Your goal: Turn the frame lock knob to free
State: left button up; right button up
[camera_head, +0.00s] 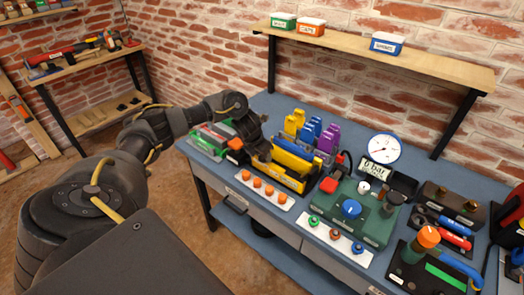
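No knob carries a label I can read as frame lock, so I cannot tell which one it is. An orange knob (235,144) sits at the left end of the bench, close beside my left gripper (262,152). A blue knob (351,209) is on the green test block (375,226). A larger orange knob (428,237) stands on a dark unit at the right. My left arm reaches in from the left, its gripper low by the yellow and black frame (294,165). Its fingers are dark and blend with what is behind them. My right gripper is out of view.
The blue workbench (268,108) is crowded. A white strip with several orange pegs (257,184) lies at its front edge. A round gauge (385,148) reads about 0 bar. A wooden shelf (440,66) with small boxes hangs above. The back-left bench top is clear.

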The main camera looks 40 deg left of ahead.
pick_arm(q)
jog(key=n+p, duration=0.2)
jog(key=n+y+p, duration=0.1)
jog(key=n, duration=0.1)
jog(key=n+y+p, duration=0.1)
jog(key=n+p, duration=0.1)
jog(key=shift+w+d+r+g+p, duration=0.1)
jog(key=shift+d+r+g+p, duration=0.15)
jog(key=shift+g+p, duration=0.1)
jog(key=shift+f+n+g+y+p, duration=0.15)
jog(key=shift+n+y+p, duration=0.25)
jog(key=shift+n+p, duration=0.45)
jog(key=shift+f+n+g+y+p, duration=0.15)
jog(key=shift+n+y+p, duration=0.25)
jog(key=shift+n+p, duration=0.4)
jog(key=shift+n, duration=0.25)
jog(key=o, duration=1)
jog(key=shift+r, duration=0.1)
jog(key=p+v, duration=0.4)
jog(key=v, duration=0.6)
jog(key=shift+r, duration=0.35)
